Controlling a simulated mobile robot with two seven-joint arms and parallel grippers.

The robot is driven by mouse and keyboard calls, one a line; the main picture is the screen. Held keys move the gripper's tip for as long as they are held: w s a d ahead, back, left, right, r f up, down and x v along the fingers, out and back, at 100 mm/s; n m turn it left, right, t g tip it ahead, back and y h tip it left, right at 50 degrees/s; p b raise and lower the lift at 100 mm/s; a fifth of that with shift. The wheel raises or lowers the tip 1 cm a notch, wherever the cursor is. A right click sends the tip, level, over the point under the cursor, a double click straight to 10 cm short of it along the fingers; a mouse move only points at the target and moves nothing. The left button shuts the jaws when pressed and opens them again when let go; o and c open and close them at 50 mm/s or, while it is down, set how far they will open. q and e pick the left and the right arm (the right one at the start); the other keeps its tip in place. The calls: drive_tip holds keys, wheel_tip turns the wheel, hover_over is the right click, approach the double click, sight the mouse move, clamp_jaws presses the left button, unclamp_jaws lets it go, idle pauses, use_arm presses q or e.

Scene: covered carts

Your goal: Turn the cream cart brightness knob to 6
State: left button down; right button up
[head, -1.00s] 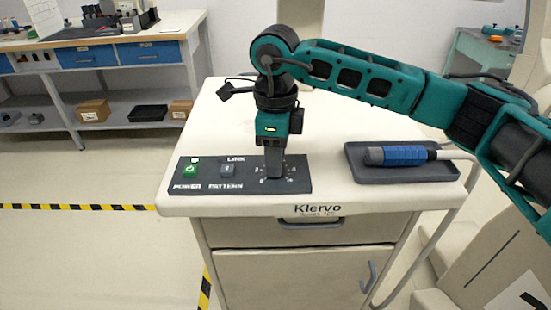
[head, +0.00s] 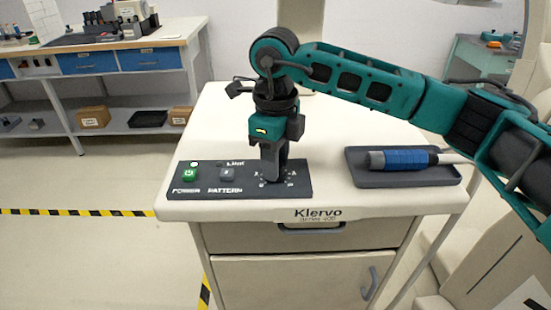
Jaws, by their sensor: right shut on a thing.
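The cream cart (head: 330,185) stands in front of me with a dark control panel (head: 215,188) at its front left. The panel has a green power button (head: 189,174), a small grey pattern control (head: 227,174) and a dial with white marks at its right end. My right gripper (head: 272,180) points straight down over that dial and is shut on the knob, which its fingers hide. I cannot read the dial's setting. My left gripper is not in view.
A grey tray (head: 370,179) with a blue-handled probe (head: 400,159) lies on the cart's right side. A workbench (head: 180,35) with blue drawers stands at the back left. Yellow-black tape (head: 75,212) marks the floor.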

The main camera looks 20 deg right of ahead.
drive_tip(key=o, duration=1.1)
drive_tip(key=shift+c, duration=0.2)
wheel_tip(320, 180, up, 13)
drive_tip(key=shift+s+f, duration=0.1)
